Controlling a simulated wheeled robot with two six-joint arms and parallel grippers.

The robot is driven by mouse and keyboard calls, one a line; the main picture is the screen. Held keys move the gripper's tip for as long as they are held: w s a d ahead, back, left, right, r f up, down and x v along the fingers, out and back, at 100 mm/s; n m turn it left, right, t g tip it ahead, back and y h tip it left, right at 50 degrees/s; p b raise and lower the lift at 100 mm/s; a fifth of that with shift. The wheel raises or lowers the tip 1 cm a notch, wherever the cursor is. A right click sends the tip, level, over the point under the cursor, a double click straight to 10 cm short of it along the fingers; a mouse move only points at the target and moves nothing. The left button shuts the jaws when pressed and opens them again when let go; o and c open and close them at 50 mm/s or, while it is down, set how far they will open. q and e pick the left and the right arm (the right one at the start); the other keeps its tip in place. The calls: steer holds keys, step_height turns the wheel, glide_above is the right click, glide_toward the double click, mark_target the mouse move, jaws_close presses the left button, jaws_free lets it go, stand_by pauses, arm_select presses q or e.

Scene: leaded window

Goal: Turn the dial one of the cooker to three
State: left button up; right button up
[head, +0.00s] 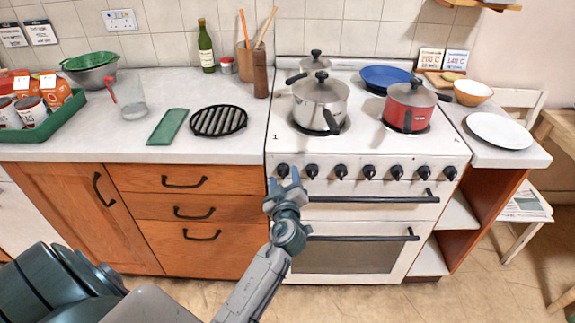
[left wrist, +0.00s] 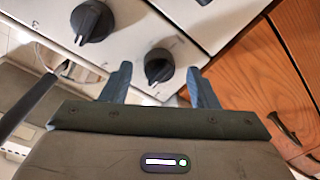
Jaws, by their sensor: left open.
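The white cooker (head: 340,230) has a front panel with a row of several black dials. The leftmost dial (head: 282,170) is nearest the wooden drawers, and a small "1" shows on the hob edge above it. My left gripper (head: 284,179) is open and empty just in front of this dial. In the left wrist view, the same dial (left wrist: 159,66) appears between the two fingertips (left wrist: 159,72), and I cannot tell whether they touch it. A second dial (left wrist: 93,20) is at upper left there. The scale marks around the dials are too small to read. My right gripper is not in view.
A steel pot (head: 319,101) and a red pot (head: 407,106) stand on the hob. Two black oven handles (head: 370,198) stick out below the dials. Wooden drawers (head: 185,207) with black handles are at the left. A black trivet (head: 218,120) lies on the worktop.

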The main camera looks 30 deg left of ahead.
arm_select(q)
steer(key=shift+w+a, duration=0.2)
steer(key=shift+w, duration=0.1)
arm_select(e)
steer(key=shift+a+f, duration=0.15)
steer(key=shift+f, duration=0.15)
arm_select(q)
steer(key=shift+s+r, duration=0.1)
steer(key=c, duration=1)
steer(key=shift+o, duration=0.2)
